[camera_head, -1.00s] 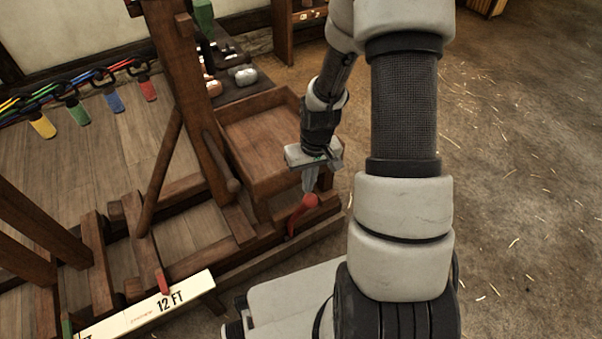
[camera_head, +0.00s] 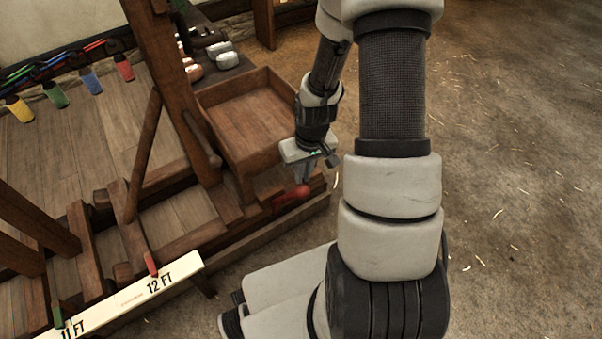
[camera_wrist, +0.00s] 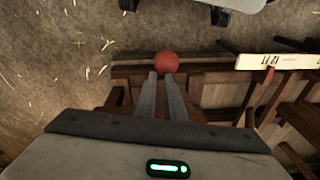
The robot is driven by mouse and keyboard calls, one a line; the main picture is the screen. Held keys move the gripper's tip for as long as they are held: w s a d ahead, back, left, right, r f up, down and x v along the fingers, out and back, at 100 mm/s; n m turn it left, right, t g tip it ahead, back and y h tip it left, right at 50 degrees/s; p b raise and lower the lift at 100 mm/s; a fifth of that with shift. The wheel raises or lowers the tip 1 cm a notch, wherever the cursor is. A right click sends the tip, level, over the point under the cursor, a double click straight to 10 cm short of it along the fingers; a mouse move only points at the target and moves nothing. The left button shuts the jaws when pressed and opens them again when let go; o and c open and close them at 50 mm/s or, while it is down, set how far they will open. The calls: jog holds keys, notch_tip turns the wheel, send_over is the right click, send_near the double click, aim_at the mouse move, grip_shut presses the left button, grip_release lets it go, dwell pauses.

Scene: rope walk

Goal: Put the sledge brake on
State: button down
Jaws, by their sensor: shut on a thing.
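The brake lever, red with a round knob (camera_head: 302,191), sits at the near right end of the wooden sledge (camera_head: 232,238), below its box. It lies low, slanting only slightly, with its other end to the left. My gripper (camera_head: 303,179) is above the knob with its fingers pointing down, shut on it. In the wrist view the red knob (camera_wrist: 167,63) shows at the tips of my two fingers (camera_wrist: 163,80), which hide the part of the lever behind them.
An open wooden tray box (camera_head: 250,115) stands on the sledge just left of my gripper. A white measuring board (camera_head: 130,298) marked in feet runs along the near side. Coloured tags (camera_head: 90,80) hang at the left. Bare floor (camera_head: 520,190) lies to the right.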

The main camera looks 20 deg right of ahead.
notch_tip(320, 180, up, 12)
jog(key=s+d+p, duration=0.1)
jog(key=p, duration=0.4)
jog(key=shift+s+f, duration=0.25)
dwell(0.3)
notch_tip(320, 180, up, 19)
jog(key=s+a+t+h+p, duration=0.1)
jog(key=s+a+t+h, duration=0.1)
jog(key=s+a+r+t+y, duration=0.25)
jog(key=s+a+r, duration=0.35)
jog(key=s+r, duration=0.35)
notch_tip(320, 180, up, 19)
jog(key=h+p, duration=0.1)
jog(key=p, duration=1.8)
jog(key=shift+d, duration=0.3)
